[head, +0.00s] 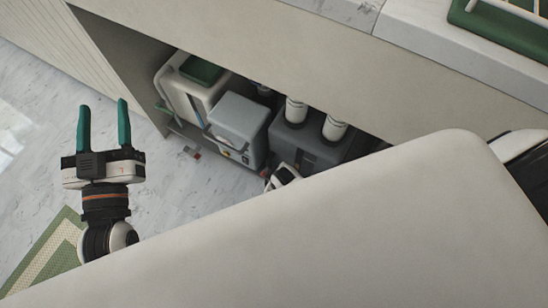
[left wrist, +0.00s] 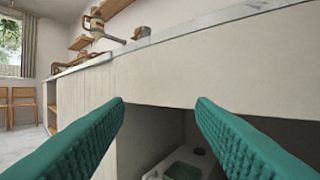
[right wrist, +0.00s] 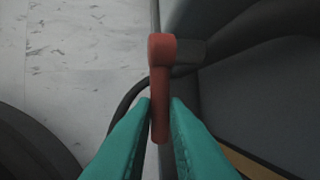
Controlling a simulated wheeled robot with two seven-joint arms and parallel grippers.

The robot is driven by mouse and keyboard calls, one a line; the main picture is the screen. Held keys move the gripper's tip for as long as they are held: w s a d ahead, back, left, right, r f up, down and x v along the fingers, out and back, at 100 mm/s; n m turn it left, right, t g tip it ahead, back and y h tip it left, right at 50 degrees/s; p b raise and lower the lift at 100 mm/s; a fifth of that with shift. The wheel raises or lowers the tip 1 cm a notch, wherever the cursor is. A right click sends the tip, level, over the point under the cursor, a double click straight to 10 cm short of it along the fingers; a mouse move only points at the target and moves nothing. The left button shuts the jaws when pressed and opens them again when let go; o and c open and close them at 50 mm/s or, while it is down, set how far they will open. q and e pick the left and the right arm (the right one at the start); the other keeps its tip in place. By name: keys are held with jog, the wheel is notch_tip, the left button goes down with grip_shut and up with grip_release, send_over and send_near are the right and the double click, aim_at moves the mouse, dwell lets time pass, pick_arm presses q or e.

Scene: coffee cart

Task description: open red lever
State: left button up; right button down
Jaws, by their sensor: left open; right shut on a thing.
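The red lever (right wrist: 160,85) stands upright in the middle of the right wrist view, with a wider rounded head on top. My right gripper (right wrist: 160,102) is shut on its lower shaft, one teal finger on each side. In the head view a grey panel hides most of my right arm, and the right fingers do not show. A small red piece (head: 193,152) sits by the low shelf there; I cannot tell whether it is the lever. My left gripper (head: 103,104) is open and empty, raised above the floor at the left.
Under the counter stand a white box with a green top (head: 190,85), a light grey appliance (head: 238,125) and a dark grey unit (head: 305,145). A dark cable (right wrist: 130,95) runs behind the lever. The floor (head: 215,180) before the shelf is clear.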

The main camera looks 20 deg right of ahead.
jog(key=shift+d+f+t+y, duration=0.15)
jog(key=shift+f+t+y, duration=0.05)
jog(key=shift+t+y, duration=0.1)
jog(key=shift+s+f, duration=0.1)
jog(key=shift+f, duration=0.1)
jog(key=shift+f+t+y+b, duration=0.35)
jog(key=shift+t+y+b, duration=0.35)
jog(key=shift+t, duration=0.3)
pick_arm(q)
jog(key=shift+s+d+r+t+h, duration=0.1)
jog(key=shift+s+r+t+h, duration=0.2)
jog(key=shift+r+t, duration=0.4)
jog(key=shift+s+a+r+t+h, duration=0.15)
jog(key=shift+s+r+t, duration=0.3)
jog(key=shift+r, duration=0.4)
jog(key=shift+s+d+r+t+h, duration=0.15)
jog(key=shift+s+r+t+h, duration=0.1)
jog(key=shift+r+t, duration=0.5)
pick_arm(e)
jog(key=c, duration=1.4)
grip_release()
jog(key=shift+c, duration=0.2)
pick_arm(q)
jog(key=shift+w, duration=0.1)
